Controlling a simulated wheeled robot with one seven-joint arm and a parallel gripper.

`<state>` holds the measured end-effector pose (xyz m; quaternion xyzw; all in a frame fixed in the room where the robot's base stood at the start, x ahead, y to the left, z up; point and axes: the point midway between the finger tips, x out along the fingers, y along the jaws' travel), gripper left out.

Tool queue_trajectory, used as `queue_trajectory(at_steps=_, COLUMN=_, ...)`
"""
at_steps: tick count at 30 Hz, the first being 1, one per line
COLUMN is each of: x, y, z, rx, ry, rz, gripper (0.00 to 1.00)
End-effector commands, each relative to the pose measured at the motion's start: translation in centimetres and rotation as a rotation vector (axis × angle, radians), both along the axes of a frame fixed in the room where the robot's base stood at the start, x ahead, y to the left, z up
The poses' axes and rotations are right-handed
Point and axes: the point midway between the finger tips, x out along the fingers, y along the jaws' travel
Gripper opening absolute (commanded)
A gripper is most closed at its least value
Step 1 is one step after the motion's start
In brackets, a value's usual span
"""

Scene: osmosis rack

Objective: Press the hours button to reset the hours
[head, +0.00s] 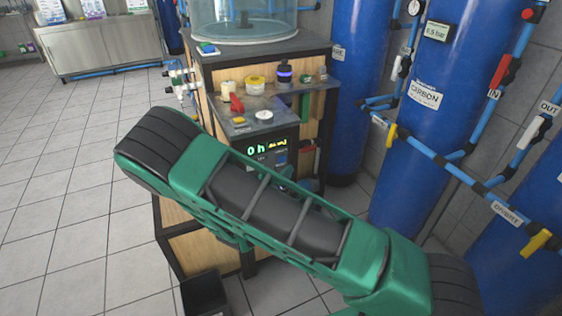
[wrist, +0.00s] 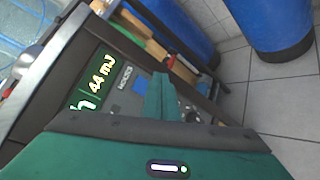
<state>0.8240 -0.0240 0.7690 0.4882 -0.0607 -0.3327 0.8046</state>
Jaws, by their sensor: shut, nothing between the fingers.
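The control panel has a lit display (head: 266,147) with green and yellow characters; in the head view it reads "0 h" at its left. Contact cannot be judged. In the head view my arm hides much of the lower panel.
The wooden rack (head: 181,255) bears a clear tank (head: 240,20) and a shelf (head: 250,101) with small items. Blue carbon tanks (head: 425,130) and pipes stand close on the right. Tiled floor (head: 70,190) is open on the left. A black bin (head: 205,291) sits below.

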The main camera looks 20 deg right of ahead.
Motion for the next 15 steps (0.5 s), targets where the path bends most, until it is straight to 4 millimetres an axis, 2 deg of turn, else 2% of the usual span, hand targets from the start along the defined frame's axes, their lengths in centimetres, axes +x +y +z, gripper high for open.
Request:
queue_trajectory(at_steps=7, x=-1.9, y=-0.2, z=0.0, rx=-0.001, ry=0.001, rz=0.001, gripper=0.0)
queue_trajectory(at_steps=15, x=-2.2, y=-0.2, z=0.0, rx=0.0, ry=0.0, rz=0.0, gripper=0.0)
